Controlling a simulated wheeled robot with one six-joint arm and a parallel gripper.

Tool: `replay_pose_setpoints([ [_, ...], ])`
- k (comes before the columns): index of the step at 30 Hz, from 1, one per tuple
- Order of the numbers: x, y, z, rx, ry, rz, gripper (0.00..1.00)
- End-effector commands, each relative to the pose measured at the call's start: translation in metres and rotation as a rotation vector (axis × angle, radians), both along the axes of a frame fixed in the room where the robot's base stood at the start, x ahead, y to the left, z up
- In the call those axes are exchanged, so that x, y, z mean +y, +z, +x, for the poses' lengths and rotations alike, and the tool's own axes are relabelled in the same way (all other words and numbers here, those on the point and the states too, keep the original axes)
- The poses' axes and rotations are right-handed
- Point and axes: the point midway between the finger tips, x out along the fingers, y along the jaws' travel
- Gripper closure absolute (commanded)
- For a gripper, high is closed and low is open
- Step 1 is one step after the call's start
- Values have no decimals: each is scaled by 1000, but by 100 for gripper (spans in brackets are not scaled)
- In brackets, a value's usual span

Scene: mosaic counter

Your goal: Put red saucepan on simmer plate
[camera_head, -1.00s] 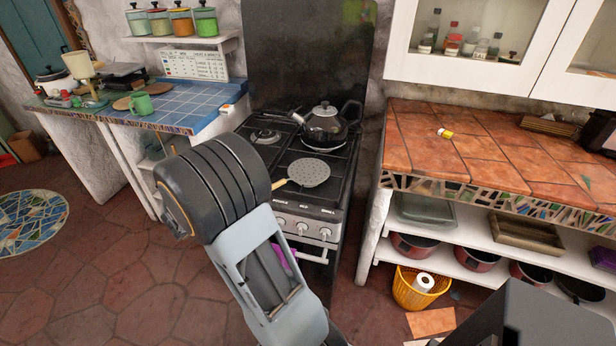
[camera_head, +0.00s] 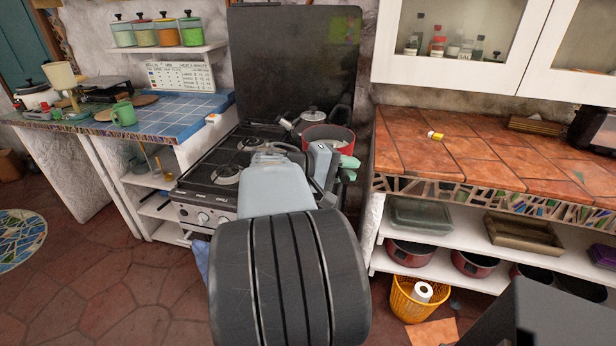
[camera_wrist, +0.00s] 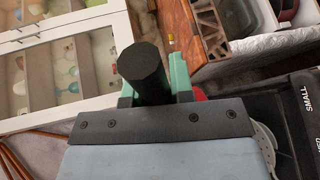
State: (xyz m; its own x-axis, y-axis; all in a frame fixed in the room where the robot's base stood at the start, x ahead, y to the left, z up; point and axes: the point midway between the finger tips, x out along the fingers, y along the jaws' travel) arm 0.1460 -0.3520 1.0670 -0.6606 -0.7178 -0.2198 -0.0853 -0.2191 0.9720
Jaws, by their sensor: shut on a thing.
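The red saucepan (camera_head: 329,133) is over the right side of the stove in the head view, in front of a lidded pot. My gripper (camera_head: 345,168), with green fingers, is beside the pan's near side, partly hidden by my arm. In the wrist view my gripper (camera_wrist: 152,78) is shut on a thick black handle; a sliver of red saucepan (camera_wrist: 200,93) shows beside it. The simmer plate's grey perforated edge (camera_wrist: 265,142) shows at the lower right there; my arm hides it in the head view. I cannot tell whether the pan touches anything below.
The lidded pot (camera_head: 312,115) stands at the back right of the stove (camera_head: 215,165). A tiled counter (camera_head: 470,150) is close on the right, with shelves of pans below. A blue-tiled counter (camera_head: 190,108) is at the left. A yellow basket (camera_head: 415,300) stands on the floor.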

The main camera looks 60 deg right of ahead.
Motion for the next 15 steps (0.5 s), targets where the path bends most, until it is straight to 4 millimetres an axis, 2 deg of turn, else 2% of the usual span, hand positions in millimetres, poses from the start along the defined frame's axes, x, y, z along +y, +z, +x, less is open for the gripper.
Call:
replay_pose_setpoints([
  [5, -6, -7, 19, -1, -8, -5, 100],
  [15, -25, -43, 88, 0, -9, -5, 100],
])
